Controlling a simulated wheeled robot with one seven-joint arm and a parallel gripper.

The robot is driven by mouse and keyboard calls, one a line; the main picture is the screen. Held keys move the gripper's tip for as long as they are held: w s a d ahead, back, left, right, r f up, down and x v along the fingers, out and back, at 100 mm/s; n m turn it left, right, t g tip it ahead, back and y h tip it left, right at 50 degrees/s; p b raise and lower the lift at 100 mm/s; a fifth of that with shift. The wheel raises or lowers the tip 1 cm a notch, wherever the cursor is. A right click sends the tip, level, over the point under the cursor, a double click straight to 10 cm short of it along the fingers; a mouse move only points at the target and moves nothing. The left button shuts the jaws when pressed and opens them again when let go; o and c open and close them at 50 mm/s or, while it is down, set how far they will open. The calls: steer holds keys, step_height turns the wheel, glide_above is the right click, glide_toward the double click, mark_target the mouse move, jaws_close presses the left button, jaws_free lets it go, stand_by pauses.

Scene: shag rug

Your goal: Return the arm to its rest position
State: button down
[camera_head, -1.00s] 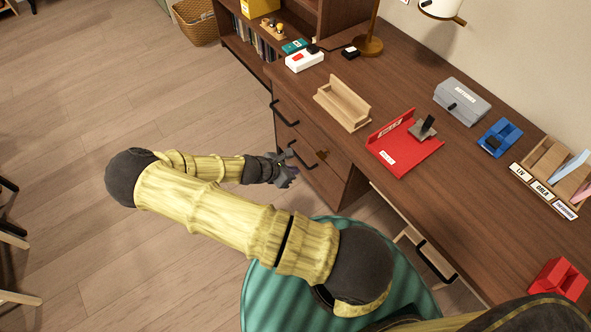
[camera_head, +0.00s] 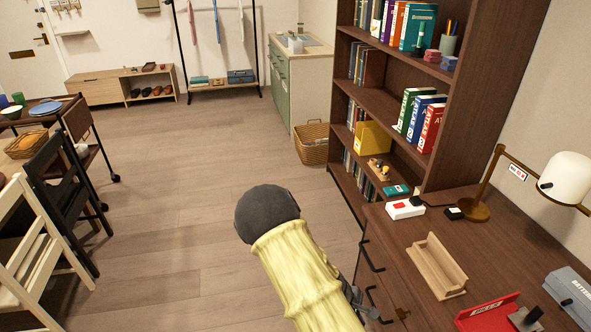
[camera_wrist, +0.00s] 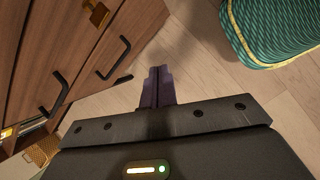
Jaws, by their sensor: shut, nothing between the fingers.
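My gripper (camera_wrist: 157,86) shows in the wrist view with its two dark fingers together and nothing between them. It is over bare wood floor, beside the desk's drawer fronts. In the head view my gripper (camera_head: 362,301) is partly hidden behind my yellow arm at the bottom centre, close to the desk drawers. My arm's dark elbow joint stands out over the floor left of the desk.
The desk (camera_head: 500,240) stands at right, with black drawer handles (camera_wrist: 113,58) close to my gripper. A bookcase (camera_head: 345,90) is behind it. Chairs (camera_head: 40,240) stand at left. A green ribbed seat (camera_wrist: 270,30) is at upper right in the wrist view. The middle floor is clear.

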steer(key=s+r+m+t+y+p, duration=0.1)
steer(key=r+m+p, duration=0.3)
steer(key=r, duration=0.8)
steer(key=s+a+r+m+y+p, duration=0.1)
steer(key=s+r+m+y+p, duration=0.1)
steer(key=r, duration=1)
steer(key=s+a+r+m+t+y+p, duration=0.1)
steer(key=s+r+m+y+p, duration=0.1)
steer(key=r+m+p, duration=0.5)
step_height(320, 180, up, 6)
steer(key=shift+s+m+t, duration=0.3)
steer(key=shift+s, duration=0.5)
